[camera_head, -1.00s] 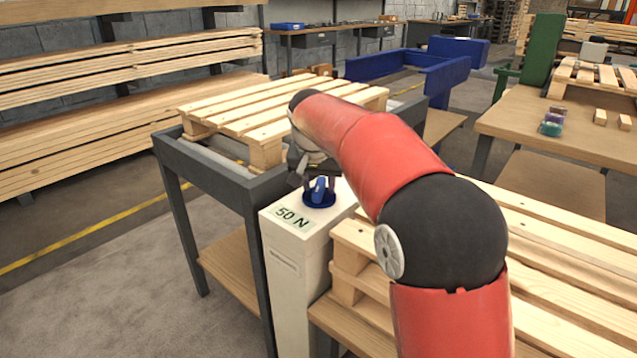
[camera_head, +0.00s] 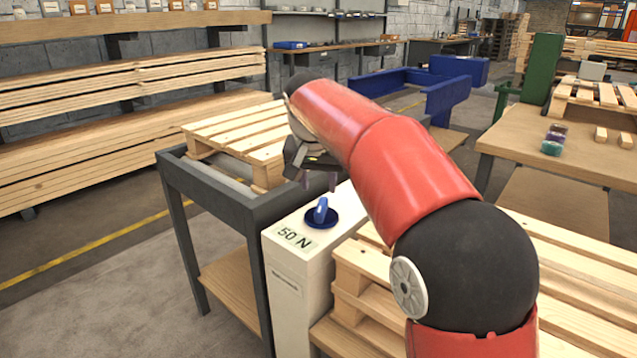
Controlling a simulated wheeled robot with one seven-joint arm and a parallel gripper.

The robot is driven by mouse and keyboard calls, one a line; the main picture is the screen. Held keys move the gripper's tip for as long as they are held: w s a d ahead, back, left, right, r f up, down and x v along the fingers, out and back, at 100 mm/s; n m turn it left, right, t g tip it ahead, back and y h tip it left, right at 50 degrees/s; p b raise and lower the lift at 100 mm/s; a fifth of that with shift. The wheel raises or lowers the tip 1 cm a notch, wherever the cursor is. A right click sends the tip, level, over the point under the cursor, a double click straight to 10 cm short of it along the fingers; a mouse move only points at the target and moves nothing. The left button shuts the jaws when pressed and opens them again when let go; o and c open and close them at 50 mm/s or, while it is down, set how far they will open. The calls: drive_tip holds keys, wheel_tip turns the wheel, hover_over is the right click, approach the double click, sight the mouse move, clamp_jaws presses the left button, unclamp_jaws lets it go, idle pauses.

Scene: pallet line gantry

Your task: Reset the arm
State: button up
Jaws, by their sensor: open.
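My red and black arm reaches in from the lower right. My gripper (camera_head: 320,184) hangs at its far end, pointing down, open and empty. It is just above and behind a blue knob (camera_head: 321,213) on top of a white box (camera_head: 300,262) labelled "50 N". The fingers appear apart from the knob. The knob has a raised blue grip on a dark blue round base. Part of my gripper is hidden behind my own forearm.
A dark metal table (camera_head: 213,191) with a wooden pallet (camera_head: 236,133) stands close left of my gripper. More pallets (camera_head: 570,285) lie at the right under my arm. A workbench (camera_head: 500,137) and a blue frame (camera_head: 440,100) stand farther back. Grey floor is open at lower left.

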drive_tip(key=s+d, duration=1.2)
drive_tip(key=s, duration=0.1)
drive_tip(key=s+d+f, duration=0.2)
drive_tip(key=s+f, duration=0.1)
drive_tip(key=s, duration=0.3)
drive_tip(key=s+d+f+n, duration=0.1)
drive_tip(key=s+d+f, duration=0.1)
drive_tip(key=s+f, duration=0.2)
drive_tip(key=s+d+f+t, duration=0.1)
drive_tip(key=s+d+f, duration=0.1)
drive_tip(key=s, duration=0.6)
drive_tip(key=shift+s+d+f+n+y, duration=0.3)
drive_tip(key=shift+s+d+f, duration=0.1)
drive_tip(key=shift+f, duration=0.45)
